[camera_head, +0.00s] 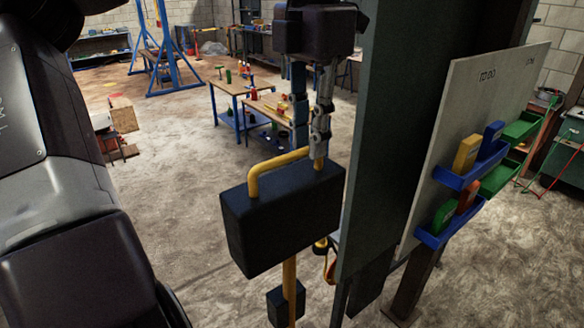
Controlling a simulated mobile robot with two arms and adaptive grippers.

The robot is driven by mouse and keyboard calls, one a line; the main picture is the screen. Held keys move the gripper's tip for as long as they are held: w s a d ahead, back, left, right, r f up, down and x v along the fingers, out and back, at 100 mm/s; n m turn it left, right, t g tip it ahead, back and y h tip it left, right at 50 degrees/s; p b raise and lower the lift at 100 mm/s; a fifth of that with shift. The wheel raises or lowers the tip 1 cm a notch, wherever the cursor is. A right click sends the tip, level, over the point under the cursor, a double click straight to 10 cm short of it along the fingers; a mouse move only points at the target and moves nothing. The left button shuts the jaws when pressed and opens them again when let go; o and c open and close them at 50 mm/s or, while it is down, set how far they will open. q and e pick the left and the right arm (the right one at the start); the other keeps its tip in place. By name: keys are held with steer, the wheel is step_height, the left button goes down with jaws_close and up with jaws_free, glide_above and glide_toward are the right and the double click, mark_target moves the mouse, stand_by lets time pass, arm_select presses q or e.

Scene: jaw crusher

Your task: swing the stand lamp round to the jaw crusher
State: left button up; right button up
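The stand lamp shows as a black box-shaped head (285,215) with a yellow bar handle on top and a yellow pole below it. My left gripper (310,148) reaches down from above the lamp. Its fingers are closed around the right end of the yellow handle. The lamp's light face is turned away from me and hidden. The foot of the lamp is out of view. No jaw crusher can be clearly made out. My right gripper is not in view.
A tall grey-green panel (390,130) stands close to the lamp's right. Behind it is a pale board (480,95) with blue bins (450,222). A workbench (238,88) with tools and a blue gantry (170,60) stand farther back. Open concrete floor lies left of the lamp.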

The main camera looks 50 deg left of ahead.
arm_select(q)
steer(key=shift+f, duration=0.55)
steer(key=shift+a+n, duration=0.35)
steer(key=shift+n, duration=0.75)
steer(key=shift+r, duration=0.1)
